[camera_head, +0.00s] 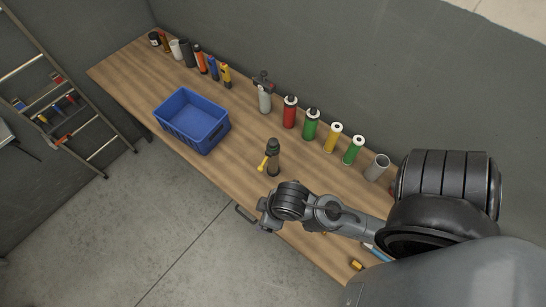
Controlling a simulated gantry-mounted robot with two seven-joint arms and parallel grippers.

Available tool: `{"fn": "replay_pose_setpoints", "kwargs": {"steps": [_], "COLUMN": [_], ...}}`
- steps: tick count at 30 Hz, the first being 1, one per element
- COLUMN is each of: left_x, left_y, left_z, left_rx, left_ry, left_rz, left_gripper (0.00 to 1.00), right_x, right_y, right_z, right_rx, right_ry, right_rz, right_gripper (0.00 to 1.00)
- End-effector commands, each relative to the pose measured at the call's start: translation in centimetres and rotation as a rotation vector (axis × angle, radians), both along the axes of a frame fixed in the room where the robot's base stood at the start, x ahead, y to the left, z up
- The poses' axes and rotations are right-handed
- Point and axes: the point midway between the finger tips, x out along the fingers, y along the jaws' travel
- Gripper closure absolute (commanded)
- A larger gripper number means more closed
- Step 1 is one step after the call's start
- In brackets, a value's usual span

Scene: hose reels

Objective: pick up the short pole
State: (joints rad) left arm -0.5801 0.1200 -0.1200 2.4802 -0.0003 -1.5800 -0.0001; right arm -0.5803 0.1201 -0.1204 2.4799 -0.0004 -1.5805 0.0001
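No thing shows that I can name as the short pole with certainty. A dark upright nozzle-like piece (273,158) with a yellow lever stands near the table's front edge. My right arm comes in from the right, and its wrist end with the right gripper (262,215) is over the front edge, below that dark piece in the picture and apart from it. The fingers are too small and turned away to tell open from shut. My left gripper is not in view. A small yellow-orange piece (357,264) lies by the front edge, partly beside my arm.
The wooden table (130,78) runs along the grey wall. A blue crate (191,121) stands on its left half. A grey spray bottle (265,98), a red canister (290,112) and several other canisters and bottles line the back. A ladder (70,100) leans at the left.

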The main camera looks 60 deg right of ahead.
Motion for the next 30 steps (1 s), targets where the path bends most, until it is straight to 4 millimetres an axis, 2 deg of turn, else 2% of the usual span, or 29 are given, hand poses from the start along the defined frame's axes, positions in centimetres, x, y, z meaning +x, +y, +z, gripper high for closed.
{"fn": "replay_pose_setpoints", "kwargs": {"steps": [11,26,30], "left_x": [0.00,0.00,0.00], "left_y": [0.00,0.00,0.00], "left_z": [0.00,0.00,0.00], "left_rx": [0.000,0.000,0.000], "left_ry": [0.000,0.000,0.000], "left_rz": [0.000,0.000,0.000], "left_gripper": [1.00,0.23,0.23], "right_x": [-0.02,-0.01,-0.01], "right_y": [0.00,-0.01,-0.02], "right_z": [-0.02,0.00,0.00], "right_rx": [0.000,0.000,0.000], "right_ry": [0.000,0.000,0.000], "right_rz": [0.000,0.000,0.000], "right_gripper": [0.18,0.18,0.18]}}
